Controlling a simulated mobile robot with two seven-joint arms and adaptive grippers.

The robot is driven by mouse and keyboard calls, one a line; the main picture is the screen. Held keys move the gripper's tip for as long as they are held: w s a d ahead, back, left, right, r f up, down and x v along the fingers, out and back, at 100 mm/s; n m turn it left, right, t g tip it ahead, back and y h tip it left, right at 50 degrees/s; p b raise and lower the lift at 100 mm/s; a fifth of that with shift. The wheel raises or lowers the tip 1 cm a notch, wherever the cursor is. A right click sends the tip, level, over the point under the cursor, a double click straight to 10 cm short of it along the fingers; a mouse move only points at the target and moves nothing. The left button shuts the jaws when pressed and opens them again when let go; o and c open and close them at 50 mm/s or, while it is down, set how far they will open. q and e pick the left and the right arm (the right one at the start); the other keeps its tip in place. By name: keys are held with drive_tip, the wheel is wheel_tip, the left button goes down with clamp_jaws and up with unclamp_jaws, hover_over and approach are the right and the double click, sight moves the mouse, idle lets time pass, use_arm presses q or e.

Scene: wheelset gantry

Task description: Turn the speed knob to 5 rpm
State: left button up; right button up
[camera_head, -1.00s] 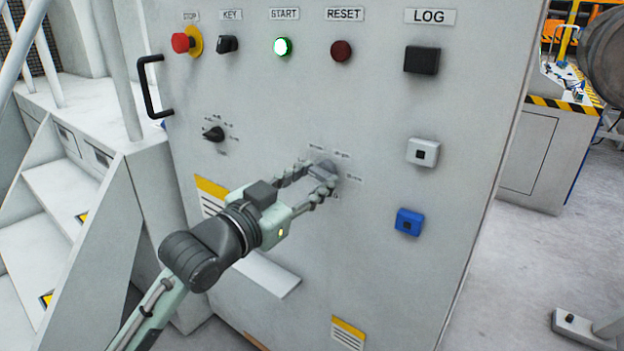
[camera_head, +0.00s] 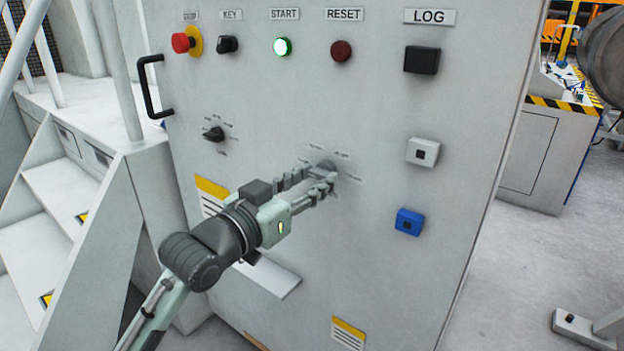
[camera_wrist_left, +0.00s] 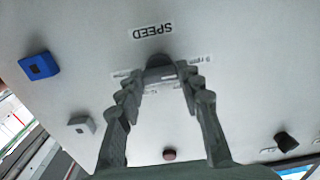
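The dark speed knob (camera_head: 326,167) sits on the lower middle of the grey panel, with small printed rpm labels around it that are too small to read. In the left wrist view the knob (camera_wrist_left: 160,64) lies between the fingertips, below an upside-down SPEED label (camera_wrist_left: 151,30). My left gripper (camera_head: 324,180) reaches in from the left, with its fingertips at the knob. Its fingers (camera_wrist_left: 163,78) stand on both sides of the knob and look closed on it. The fingers partly hide the knob, so its pointer direction cannot be read. My right gripper is not in view.
A smaller black selector (camera_head: 213,133) is left of the knob. The red stop button (camera_head: 183,42), lit green start button (camera_head: 282,47) and others run along the top. Stairs (camera_head: 50,200) stand left.

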use_arm(q)
drive_tip(key=o, duration=0.5)
drive_tip(key=shift+c, duration=0.2)
drive_tip(key=v, duration=1.2)
drive_tip(key=w+a+f+n+g+y, duration=0.1)
drive_tip(key=a+f+y, duration=0.25)
drive_tip(key=f, duration=0.65)
drive_tip(key=w+a+f+n+g+y, duration=0.15)
drive_tip(key=a+f, duration=0.25)
drive_tip(key=f, duration=0.6)
drive_tip(key=w+a+f+n+g+y, duration=0.1)
drive_tip(key=a+f+n+y, duration=0.2)
drive_tip(key=f, duration=0.7)
drive_tip(key=s+a+f+g+y, duration=0.1)
drive_tip(key=s+a+f+g, duration=0.2)
drive_tip(key=s+f, duration=0.5)
drive_tip(key=s+a+f+g+y, duration=0.1)
drive_tip(key=s+a+f+g, duration=0.2)
drive_tip(key=s+f, duration=0.6)
drive_tip(key=s+a+f+g+y, duration=0.2)
drive_tip(key=s+f, duration=0.6)
drive_tip(key=f, duration=0.5)
drive_tip(key=shift+s+a+g, duration=0.2)
drive_tip(key=shift+a+g, duration=0.25)
drive_tip(key=shift+a, duration=0.35)
